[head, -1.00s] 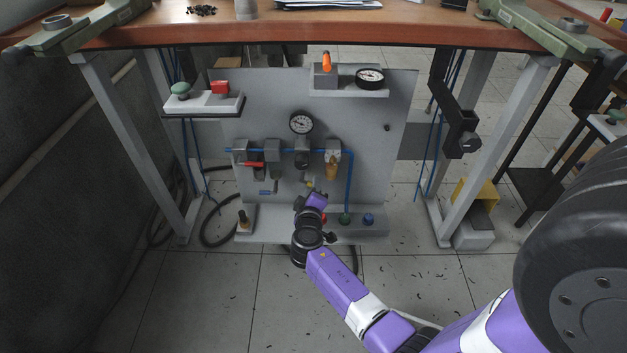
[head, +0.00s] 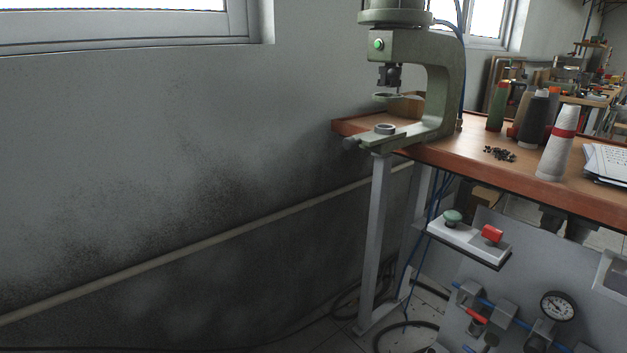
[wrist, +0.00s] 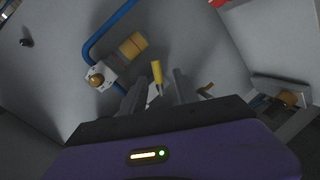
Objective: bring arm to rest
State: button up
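My gripper (wrist: 159,88) shows in the wrist view with its two dark fingers apart. Nothing is held between them. A yellow lever (wrist: 157,72) on the grey panel (wrist: 200,45) shows just beyond the gap between the fingertips; I cannot tell how far off it is. My arm and gripper are outside the head view.
In the wrist view a blue tube (wrist: 108,28) runs to a brass-coloured fitting (wrist: 132,46) near the fingers. In the head view a green press (head: 440,85) stands on the wooden table (head: 470,162). A white shelf with buttons (head: 465,238) and a gauge (head: 558,306) are below.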

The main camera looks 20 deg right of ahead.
jog(key=a+r+n+t+y, duration=0.1)
jog(key=a+r+t+y, duration=0.25)
jog(key=a, duration=0.75)
jog(key=a+r+n+t+y, duration=0.1)
jog(key=a+r+t+y, duration=0.3)
jog(key=a, duration=0.7)
jog(key=s+a+r+t+y, duration=0.1)
jog(key=s+a+r+y, duration=0.1)
jog(key=s+a+r, duration=0.4)
jog(key=s+a+r+y, duration=0.1)
jog(key=s+a+y, duration=0.25)
jog(key=s, duration=0.55)
jog(key=s+a+r+t+y, duration=0.1)
jog(key=s+a+r, duration=0.3)
jog(key=s+a, duration=0.25)
notch_tip(320, 180, up, 26)
jog(key=p, duration=2.6)
jog(key=shift+d+m, duration=0.4)
